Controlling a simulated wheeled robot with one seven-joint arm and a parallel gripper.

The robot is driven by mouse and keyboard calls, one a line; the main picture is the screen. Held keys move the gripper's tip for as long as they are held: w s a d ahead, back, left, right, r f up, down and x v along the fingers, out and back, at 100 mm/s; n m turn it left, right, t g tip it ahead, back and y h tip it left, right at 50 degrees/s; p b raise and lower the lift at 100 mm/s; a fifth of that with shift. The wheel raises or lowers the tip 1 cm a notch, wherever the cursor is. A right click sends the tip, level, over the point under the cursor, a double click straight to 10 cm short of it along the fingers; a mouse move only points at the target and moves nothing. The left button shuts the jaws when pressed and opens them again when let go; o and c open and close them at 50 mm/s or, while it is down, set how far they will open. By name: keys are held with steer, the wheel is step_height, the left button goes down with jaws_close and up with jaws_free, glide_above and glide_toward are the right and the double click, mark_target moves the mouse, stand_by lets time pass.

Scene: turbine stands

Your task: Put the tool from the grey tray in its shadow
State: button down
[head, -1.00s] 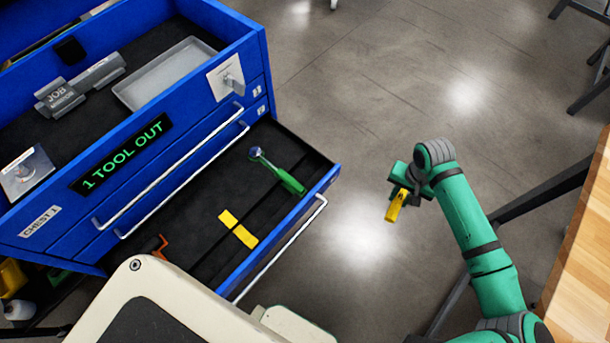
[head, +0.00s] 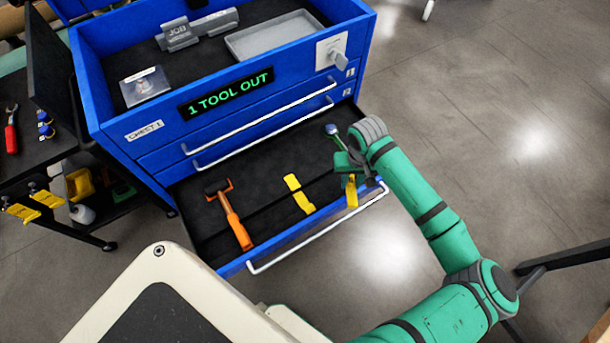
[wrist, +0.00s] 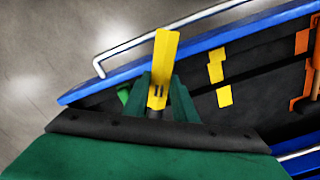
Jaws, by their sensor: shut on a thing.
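My gripper (head: 350,172) is shut on a yellow tool (head: 352,194), which hangs below the fingers above the right front part of the open drawer. In the wrist view the tool (wrist: 165,62) sticks out between the green fingers. A bare yellow shadow (head: 298,194) lies in the black drawer bottom, left of my gripper and apart from the tool. It also shows in the wrist view (wrist: 219,72). The grey tray (head: 275,38) on top of the blue chest is empty.
The open drawer (head: 265,237) has a blue front and a long handle. An orange-handled tool (head: 233,218) lies left of the shadow. A green-handled tool (head: 332,130) lies partly hidden behind my gripper. A sign (head: 228,95) reads "1 TOOL OUT".

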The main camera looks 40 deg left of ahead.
steer(key=s+a+n, duration=0.6)
steer(key=s+a, duration=0.2)
steer(key=a, duration=0.6)
steer(key=shift+s+f, duration=0.1)
steer(key=shift+f, duration=2)
steer(key=shift+d+f, duration=0.1)
steer(key=shift+d, duration=0.1)
steer(key=shift+f, duration=0.4)
steer(key=shift+s, duration=0.1)
